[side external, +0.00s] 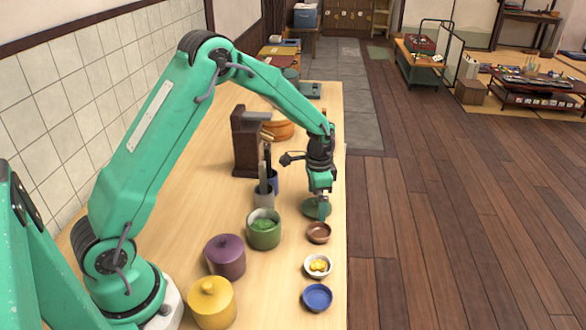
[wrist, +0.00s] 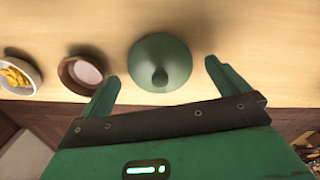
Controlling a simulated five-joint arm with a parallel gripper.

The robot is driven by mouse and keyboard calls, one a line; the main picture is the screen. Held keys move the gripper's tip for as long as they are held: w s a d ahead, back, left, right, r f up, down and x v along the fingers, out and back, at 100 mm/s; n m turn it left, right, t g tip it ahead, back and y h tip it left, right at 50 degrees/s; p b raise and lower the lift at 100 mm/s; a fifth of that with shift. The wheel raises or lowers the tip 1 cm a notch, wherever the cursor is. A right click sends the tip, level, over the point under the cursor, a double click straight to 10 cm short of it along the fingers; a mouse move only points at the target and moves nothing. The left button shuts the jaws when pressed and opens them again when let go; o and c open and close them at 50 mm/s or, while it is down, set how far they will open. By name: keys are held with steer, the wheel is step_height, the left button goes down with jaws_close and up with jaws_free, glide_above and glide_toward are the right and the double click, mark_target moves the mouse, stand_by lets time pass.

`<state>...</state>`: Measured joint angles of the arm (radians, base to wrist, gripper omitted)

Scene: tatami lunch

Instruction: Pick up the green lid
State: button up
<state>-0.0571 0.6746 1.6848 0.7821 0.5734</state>
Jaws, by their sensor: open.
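The green lid (wrist: 160,58) lies on the wooden counter, a round dome with a small knob. In the side external view the lid (side external: 311,209) is at the counter's right edge, partly hidden by my gripper (side external: 321,210). In the wrist view my gripper (wrist: 160,82) is open and empty, with one finger to each side of the lid and its knob between them. A green pot (side external: 264,236) without a lid stands to the left, with green food inside.
A brown bowl (side external: 318,233) sits close to the lid, then a white bowl (side external: 318,274) with yellow pieces and a blue bowl (side external: 317,298). Purple (side external: 226,262) and yellow (side external: 212,308) lidded pots stand nearer. A utensil holder (side external: 264,197) stands behind the green pot.

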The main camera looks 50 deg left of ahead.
steer(key=shift+f, duration=0.25)
steer(key=shift+c, duration=0.4)
steer(key=c, duration=1)
steer(key=shift+o, duration=0.2)
steer(key=shift+r, duration=0.15)
steer(key=shift+r, duration=0.5)
step_height(320, 180, up, 3)
steer(key=shift+d+r, duration=0.15)
steer(key=s+d+r, duration=0.5)
steer(key=d+r, duration=0.1)
steer(key=d, duration=0.4)
steer(key=shift+s+r, duration=0.25)
